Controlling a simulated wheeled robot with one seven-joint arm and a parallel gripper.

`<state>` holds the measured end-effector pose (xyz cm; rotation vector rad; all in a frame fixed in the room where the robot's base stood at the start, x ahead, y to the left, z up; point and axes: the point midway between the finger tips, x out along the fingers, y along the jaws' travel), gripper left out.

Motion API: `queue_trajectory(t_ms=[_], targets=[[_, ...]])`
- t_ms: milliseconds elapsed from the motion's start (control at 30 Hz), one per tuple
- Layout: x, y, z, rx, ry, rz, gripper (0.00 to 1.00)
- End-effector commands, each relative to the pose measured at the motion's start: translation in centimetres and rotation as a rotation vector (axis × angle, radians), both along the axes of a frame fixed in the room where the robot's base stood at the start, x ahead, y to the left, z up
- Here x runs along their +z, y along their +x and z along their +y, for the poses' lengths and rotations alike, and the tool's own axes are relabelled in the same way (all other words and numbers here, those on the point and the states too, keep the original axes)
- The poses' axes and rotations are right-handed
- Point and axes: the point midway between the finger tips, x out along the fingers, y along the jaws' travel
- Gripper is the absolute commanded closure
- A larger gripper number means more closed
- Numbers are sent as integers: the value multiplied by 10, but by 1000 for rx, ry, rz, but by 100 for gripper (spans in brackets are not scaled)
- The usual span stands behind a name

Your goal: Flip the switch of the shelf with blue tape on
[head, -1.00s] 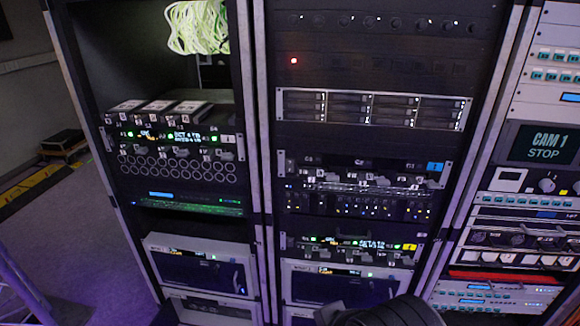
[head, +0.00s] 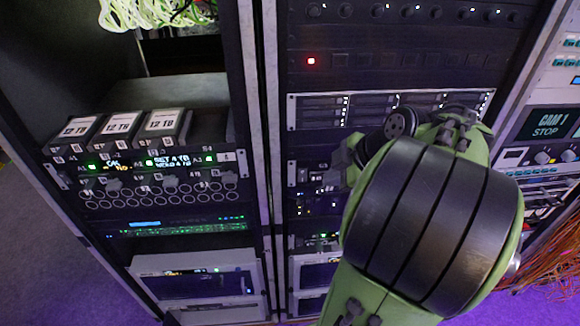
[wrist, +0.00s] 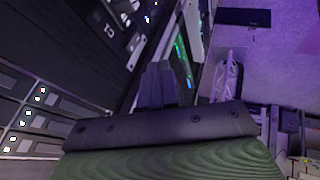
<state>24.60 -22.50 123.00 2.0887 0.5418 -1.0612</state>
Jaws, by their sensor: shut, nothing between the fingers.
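The middle rack's upper switch shelf (head: 303,173) shows only its left end in the head view. My arm hides its right part, including where the blue tape showed earlier. My gripper (head: 344,160) is in front of this shelf, partly hidden by my wrist; contact with a switch cannot be told. In the wrist view my gripper (wrist: 158,72) is shut and empty, pointing along the dark rack front. A dark panel with knobs or switches (wrist: 132,18) and a white mark is at the top left there. No blue tape is visible now.
The drive unit (head: 325,108) sits just above the shelf. Another switch shelf (head: 318,241) lies below it, mostly hidden. Orange cables (head: 550,262) hang at the right.

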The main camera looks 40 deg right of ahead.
Motion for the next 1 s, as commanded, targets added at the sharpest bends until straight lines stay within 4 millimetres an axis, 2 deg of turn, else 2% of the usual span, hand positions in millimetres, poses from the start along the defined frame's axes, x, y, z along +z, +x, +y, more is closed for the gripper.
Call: queue_trajectory(t_ms=[267,733,900,1000], targets=[[-7,4,2,2,3,1,100],[-87,59,7,3,7,4,100],[-86,82,-11,1,2,2,100],[-87,89,-15,1,2,1,100]])
